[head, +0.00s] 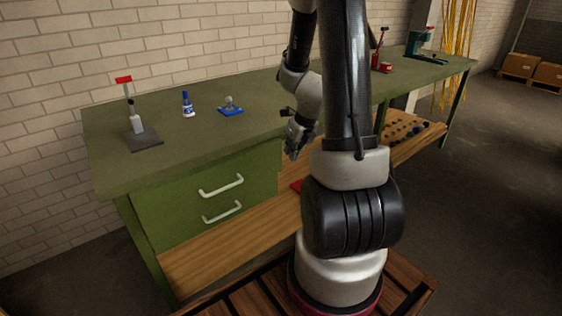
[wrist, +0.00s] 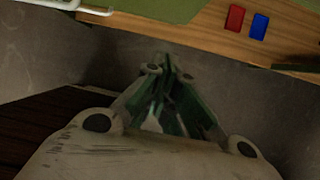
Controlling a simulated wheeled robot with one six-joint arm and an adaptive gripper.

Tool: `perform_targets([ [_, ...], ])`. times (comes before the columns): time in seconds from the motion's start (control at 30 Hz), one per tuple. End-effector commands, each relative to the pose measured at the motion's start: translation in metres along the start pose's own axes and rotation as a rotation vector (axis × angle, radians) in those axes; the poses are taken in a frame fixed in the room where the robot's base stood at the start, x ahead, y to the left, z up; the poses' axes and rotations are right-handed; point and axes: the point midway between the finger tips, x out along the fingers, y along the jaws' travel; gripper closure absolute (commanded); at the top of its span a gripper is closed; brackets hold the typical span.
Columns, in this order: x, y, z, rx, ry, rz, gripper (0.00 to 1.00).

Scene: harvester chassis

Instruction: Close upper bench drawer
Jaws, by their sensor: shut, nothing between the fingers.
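The green workbench has a drawer unit with two pale handles. The upper drawer (head: 205,180) has the upper handle (head: 221,187), and the lower handle (head: 222,212) sits below it. The upper drawer front looks about flush with the lower one, with no clear gap visible. My gripper (head: 293,152) hangs in front of the bench edge, right of the drawers and apart from the handles. In the wrist view my gripper (wrist: 167,68) has its fingertips together, with nothing between them. Part of a drawer handle (wrist: 95,12) shows at the top left there.
The green bench top (head: 180,160) holds a blue bottle (head: 187,105), a blue-based item (head: 230,107) and a red-topped stand (head: 138,125). A wooden lower shelf (head: 210,255) runs underneath. A red block (wrist: 235,17) and a blue block (wrist: 259,25) lie on the shelf.

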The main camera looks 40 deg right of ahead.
Motion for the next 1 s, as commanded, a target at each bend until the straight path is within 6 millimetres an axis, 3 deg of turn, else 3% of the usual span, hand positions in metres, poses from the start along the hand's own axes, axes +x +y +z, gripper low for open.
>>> perform_targets([
  [0.17, 0.011, -0.001, 0.001, -0.058, -0.006, -0.006, 1.00],
  [0.67, 0.101, -0.002, 0.001, -0.055, -0.003, -0.006, 1.00],
  [1.0, 0.114, 0.000, 0.035, -0.060, -0.006, -0.007, 1.00],
])
